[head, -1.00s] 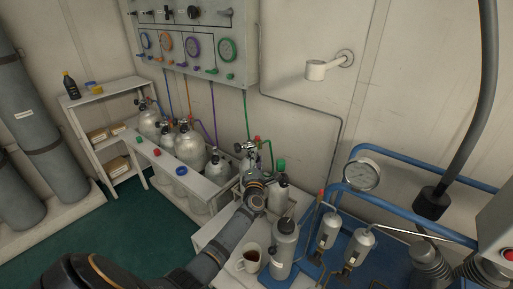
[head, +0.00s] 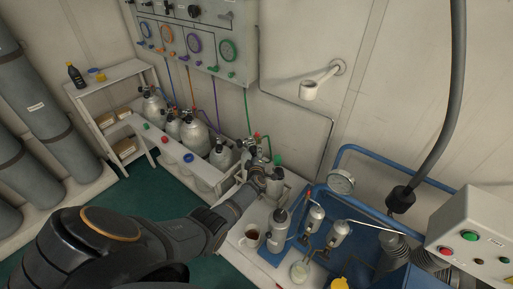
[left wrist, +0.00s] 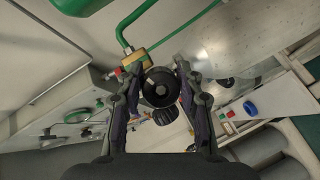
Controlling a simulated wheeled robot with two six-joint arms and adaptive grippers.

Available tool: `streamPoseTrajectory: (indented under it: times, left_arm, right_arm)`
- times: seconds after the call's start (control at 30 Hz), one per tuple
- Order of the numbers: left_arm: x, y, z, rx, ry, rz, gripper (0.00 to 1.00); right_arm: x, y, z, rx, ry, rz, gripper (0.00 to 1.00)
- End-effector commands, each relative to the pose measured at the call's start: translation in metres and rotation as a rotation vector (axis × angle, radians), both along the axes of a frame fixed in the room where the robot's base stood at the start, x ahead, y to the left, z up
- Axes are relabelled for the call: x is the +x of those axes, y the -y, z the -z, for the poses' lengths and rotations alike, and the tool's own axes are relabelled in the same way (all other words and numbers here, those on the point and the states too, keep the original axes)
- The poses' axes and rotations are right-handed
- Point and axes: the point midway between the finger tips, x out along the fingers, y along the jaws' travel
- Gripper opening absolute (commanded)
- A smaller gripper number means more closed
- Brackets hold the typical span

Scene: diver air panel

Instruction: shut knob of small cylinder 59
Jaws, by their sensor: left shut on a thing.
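My left gripper (head: 256,166) reaches to the valve at the right end of the row of small cylinders, where a green hose comes down. In the left wrist view its two fingers (left wrist: 159,82) stand on either side of a round black knob (left wrist: 161,88) and are shut on it. A second, ribbed black knob (left wrist: 166,116) sits just below it, and a brass fitting (left wrist: 133,62) joins the green hose (left wrist: 122,30). In the head view my gripper hides most of this valve. I cannot read a number 59 on any cylinder. My right gripper is not in view.
Other silver cylinders (head: 193,134) stand in a white rack to the left, below the gauge panel (head: 190,35). A mug (head: 250,238), a grey bottle (head: 277,232) and blue-framed equipment with a gauge (head: 341,182) stand close on the right. A white wall holder (head: 309,90) sticks out above.

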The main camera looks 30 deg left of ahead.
Motion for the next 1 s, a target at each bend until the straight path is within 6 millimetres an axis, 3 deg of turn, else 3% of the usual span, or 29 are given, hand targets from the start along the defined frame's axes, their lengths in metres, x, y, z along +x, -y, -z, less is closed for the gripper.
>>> streamPoseTrajectory:
  times: [0.03,0.3,1.0]
  left_arm:
    - [0.002,0.0,-0.007,0.022,-0.027,-0.001,0.05]
    - [0.002,-0.001,-0.005,0.132,-0.169,-0.001,0.05]
    - [0.003,-0.002,-0.005,0.204,-0.257,-0.003,0.05]
  right_arm:
    - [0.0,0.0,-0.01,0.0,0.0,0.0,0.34]
    - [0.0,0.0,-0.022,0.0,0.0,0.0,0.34]
    - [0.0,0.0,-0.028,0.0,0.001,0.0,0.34]
